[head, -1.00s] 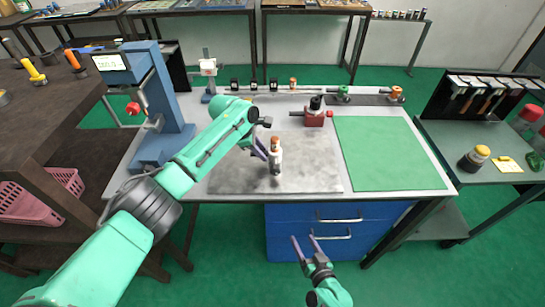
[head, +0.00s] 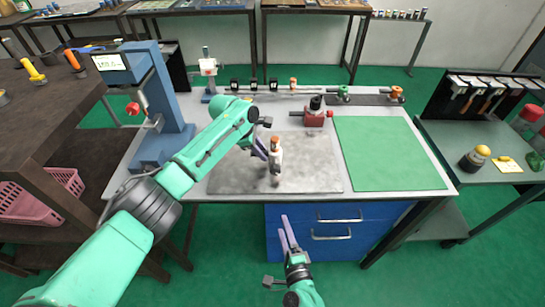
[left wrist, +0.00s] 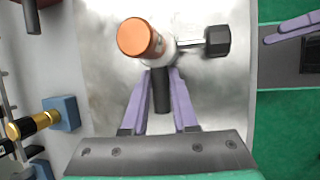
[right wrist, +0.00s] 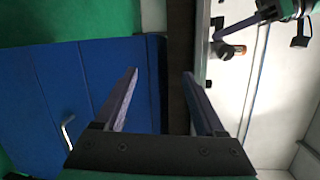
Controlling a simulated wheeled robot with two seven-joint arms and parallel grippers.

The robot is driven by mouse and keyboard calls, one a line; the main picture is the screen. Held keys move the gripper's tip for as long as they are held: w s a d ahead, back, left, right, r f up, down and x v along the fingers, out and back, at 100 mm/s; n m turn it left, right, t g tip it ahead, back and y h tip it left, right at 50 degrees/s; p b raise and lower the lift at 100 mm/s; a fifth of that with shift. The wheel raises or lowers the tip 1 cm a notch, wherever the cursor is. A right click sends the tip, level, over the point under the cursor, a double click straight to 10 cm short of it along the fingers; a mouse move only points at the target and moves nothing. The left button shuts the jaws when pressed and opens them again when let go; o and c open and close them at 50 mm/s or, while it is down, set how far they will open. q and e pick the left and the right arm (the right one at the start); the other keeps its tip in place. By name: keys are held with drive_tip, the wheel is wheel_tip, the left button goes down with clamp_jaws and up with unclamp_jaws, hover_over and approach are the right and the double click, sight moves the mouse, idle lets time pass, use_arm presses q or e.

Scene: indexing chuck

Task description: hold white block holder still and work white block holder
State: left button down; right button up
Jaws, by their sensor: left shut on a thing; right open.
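The white block holder (head: 276,157) stands upright on the grey metal plate, with an orange cap (left wrist: 140,37) on top. In the left wrist view a black knob (left wrist: 217,40) sticks out to its right, and a dark handle (left wrist: 161,92) points toward my wrist. My left gripper (left wrist: 160,78) is shut on that handle, one purple finger on each side; it also shows in the head view (head: 262,150). My right gripper (head: 287,224) is open and empty in front of the bench, below the tabletop edge in the head view. Its fingers are apart in the right wrist view (right wrist: 160,74).
The grey plate (head: 225,178) and a green mat (head: 388,150) lie on the bench. A red vise-like block (head: 314,118) stands behind the holder, and a blue press (head: 165,110) at the left. Blue drawers (head: 340,240) with handles are under the bench near my right gripper.

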sight(275, 173)
wheel_tip(275, 173, up, 11)
drive_tip(key=a+m+t+h, duration=0.2)
drive_tip(key=m+h, duration=0.1)
drive_tip(key=m, duration=1.4)
drive_tip(key=w, duration=1.2)
drive_tip(key=shift+a, duration=0.2)
clamp_jaws()
unclamp_jaws()
drive_tip(key=shift+s, duration=0.15)
